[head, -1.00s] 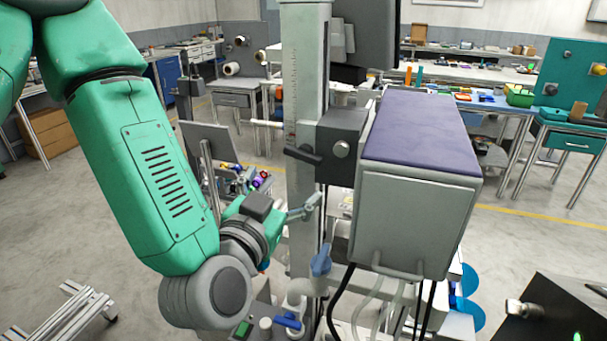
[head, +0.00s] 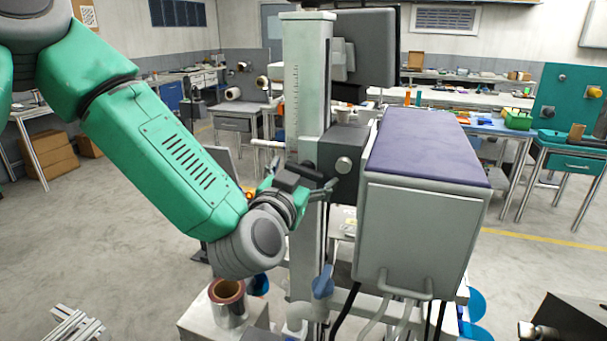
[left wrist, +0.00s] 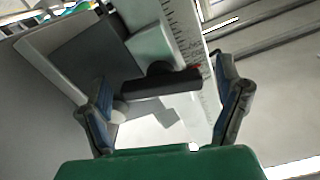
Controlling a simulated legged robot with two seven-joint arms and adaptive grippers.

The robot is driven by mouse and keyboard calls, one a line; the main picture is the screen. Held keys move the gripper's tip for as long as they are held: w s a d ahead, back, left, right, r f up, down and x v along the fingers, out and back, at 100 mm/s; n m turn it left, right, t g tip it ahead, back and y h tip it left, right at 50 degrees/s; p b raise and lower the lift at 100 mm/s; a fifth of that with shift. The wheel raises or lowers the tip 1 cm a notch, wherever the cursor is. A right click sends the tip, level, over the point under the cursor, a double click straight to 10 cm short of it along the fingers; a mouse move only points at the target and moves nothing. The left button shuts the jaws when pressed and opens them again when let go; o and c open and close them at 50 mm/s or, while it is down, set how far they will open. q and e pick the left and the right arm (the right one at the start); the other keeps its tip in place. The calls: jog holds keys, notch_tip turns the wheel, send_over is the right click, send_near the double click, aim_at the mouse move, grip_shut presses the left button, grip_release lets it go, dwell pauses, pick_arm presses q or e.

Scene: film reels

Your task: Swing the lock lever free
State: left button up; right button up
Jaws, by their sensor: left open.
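The lock lever (head: 308,171) is a short black bar on the dark clamp block (head: 343,160), which rides on the pale upright column (head: 307,90) with a scale. My left gripper (head: 320,188) is right by the lever, at the column's front, partly hidden behind its own wrist. In the left wrist view the black lever (left wrist: 160,83) lies crosswise between the two spread fingers (left wrist: 165,75). I see a gap at the right finger; whether the left finger touches is unclear. My right gripper is not in view.
A large grey box with a purple top (head: 420,150) hangs right of the column. A blue-handled knob (head: 323,283) sits low on the stand. A copper-coloured roll (head: 227,303) stands below my left forearm. Benches line the back.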

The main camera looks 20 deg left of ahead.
pick_arm(q)
jog(key=c, duration=1.2)
jog(key=shift+o, duration=0.3)
jog(key=shift+n+b, duration=0.5)
jog(key=shift+n, duration=0.9)
jog(key=o, duration=1.1)
jog(key=shift+o, duration=0.2)
jog(key=shift+s, duration=0.1)
